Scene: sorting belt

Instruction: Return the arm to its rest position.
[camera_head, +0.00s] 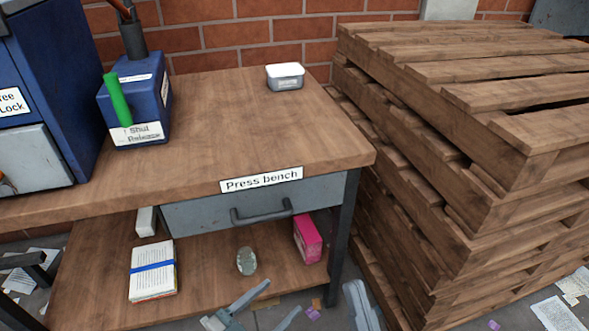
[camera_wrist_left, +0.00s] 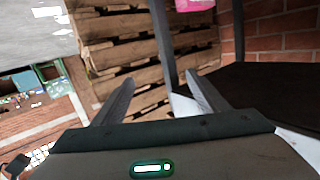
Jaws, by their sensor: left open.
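My left gripper (camera_head: 284,296) is at the bottom of the head view, in front of the press bench's lower shelf. Its two fingers are spread apart with nothing between them. The left wrist view also shows the open fingers of this left gripper (camera_wrist_left: 159,80), with wooden slats behind. A grey piece of my right gripper (camera_head: 361,305) shows at the bottom edge, right of the bench leg; its jaws cannot be made out.
The press bench (camera_head: 230,125) has a grey drawer (camera_head: 255,205), shut. Its lower shelf holds a banded paper stack (camera_head: 153,272), a round glassy object (camera_head: 246,261) and a pink box (camera_head: 307,239). Stacked pallets (camera_head: 460,150) stand close on the right. The benchtop's middle is clear.

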